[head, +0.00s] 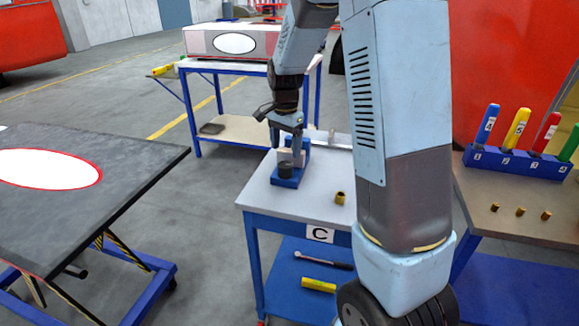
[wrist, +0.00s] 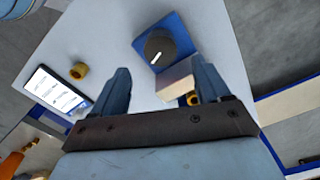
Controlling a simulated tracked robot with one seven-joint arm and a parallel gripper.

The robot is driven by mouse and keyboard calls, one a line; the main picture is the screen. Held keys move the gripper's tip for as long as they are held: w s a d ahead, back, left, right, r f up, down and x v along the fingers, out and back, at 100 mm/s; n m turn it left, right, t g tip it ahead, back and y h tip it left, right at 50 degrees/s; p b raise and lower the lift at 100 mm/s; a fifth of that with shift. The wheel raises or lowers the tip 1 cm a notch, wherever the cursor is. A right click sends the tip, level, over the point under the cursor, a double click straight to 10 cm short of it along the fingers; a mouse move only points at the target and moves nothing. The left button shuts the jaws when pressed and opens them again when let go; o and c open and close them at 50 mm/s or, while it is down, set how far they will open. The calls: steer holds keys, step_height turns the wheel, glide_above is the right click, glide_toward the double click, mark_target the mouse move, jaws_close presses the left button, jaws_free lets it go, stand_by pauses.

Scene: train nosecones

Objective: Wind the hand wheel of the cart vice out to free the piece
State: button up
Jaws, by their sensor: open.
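The vice is blue and stands on the light top of the cart (head: 262,193) labelled C. Its round dark hand wheel (head: 285,171) shows at the near side; in the wrist view the wheel (wrist: 161,50) carries a white mark. A pale block (wrist: 176,82), perhaps the piece, lies beside the wheel, partly hidden by my gripper; a pale part also shows in the head view. My gripper (wrist: 160,82) is open, its two fingers apart, with the wheel beyond the fingertips. In the head view my gripper (head: 289,128) is above the vice. I cannot tell any contact.
A small brass ring (head: 340,198) sits on the cart top, right of the vice. A ratchet-like tool (head: 323,259) and yellow item (head: 318,285) lie on the lower shelf. A dark table (head: 110,165) stands left; a bench with coloured handles (head: 517,128) stands right.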

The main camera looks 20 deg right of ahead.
mark_target(286, 164)
step_height(286, 164, down, 8)
stand_by(0.4)
